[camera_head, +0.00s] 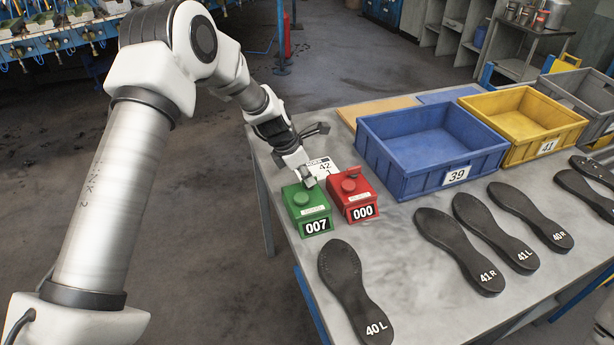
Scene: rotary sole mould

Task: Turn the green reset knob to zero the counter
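The green counter box (307,214) stands near the left edge of the table and shows 007. Its round green knob (301,198) is on top. My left gripper (309,181) points down at the back of the green box, with a fingertip close to the knob. I cannot tell whether it touches the knob, or how far its fingers are apart. A red counter box (354,200) stands just right of the green one, shows 000, and has a red knob (348,186) on top. My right gripper is not in view.
A white card marked 42 (325,166) is behind the boxes. A blue bin marked 39 (400,160) and a yellow bin marked 41 (528,138) stand to the right. A black sole marked 40 L (345,280) lies in front; several more soles lie right.

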